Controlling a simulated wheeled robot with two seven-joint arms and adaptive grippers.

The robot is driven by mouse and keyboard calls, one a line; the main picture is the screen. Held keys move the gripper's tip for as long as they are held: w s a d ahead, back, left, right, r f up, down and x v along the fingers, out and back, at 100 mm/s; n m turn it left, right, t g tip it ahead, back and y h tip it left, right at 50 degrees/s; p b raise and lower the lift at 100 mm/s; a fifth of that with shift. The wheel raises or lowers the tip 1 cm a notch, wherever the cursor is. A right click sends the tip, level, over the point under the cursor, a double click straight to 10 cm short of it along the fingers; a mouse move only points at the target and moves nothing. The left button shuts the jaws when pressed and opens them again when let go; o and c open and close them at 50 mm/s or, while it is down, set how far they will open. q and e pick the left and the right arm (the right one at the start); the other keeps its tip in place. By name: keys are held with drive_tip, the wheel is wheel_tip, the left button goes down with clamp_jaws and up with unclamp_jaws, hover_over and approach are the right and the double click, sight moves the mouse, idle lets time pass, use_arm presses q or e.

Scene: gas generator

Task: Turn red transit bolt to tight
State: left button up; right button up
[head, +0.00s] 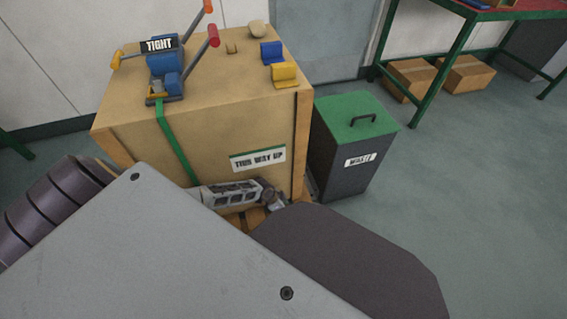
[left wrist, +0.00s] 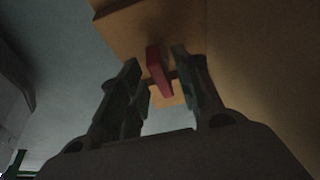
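The red transit bolt (left wrist: 158,73) shows in the left wrist view as a flat red bar at the crate's lower part. My left gripper (left wrist: 157,64) is open, with one dark finger on each side of the bar. The right finger looks close to it, but I cannot tell whether it touches. In the head view my left gripper (head: 272,198) is low at the crate's front, below the "THIS WAY UP" label (head: 258,159). The bolt is hidden there. A "TIGHT" sign (head: 160,45) shows above the crate (head: 225,120). I cannot make out my right gripper.
A blue clamp (head: 167,67) with red and orange handles holds a green strap (head: 175,145) on the crate. Blue and yellow brackets (head: 285,74) sit on top. A waste bin (head: 350,150) with a green lid stands right of the crate. Open floor lies further right.

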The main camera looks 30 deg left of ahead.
use_arm(q)
drive_tip(key=shift+r, duration=0.2)
drive_tip(key=shift+a+r, duration=0.15)
drive_tip(key=shift+r, duration=0.15)
drive_tip(key=v, duration=1.1)
drive_tip(key=shift+s, duration=0.15)
idle(0.4)
idle(0.6)
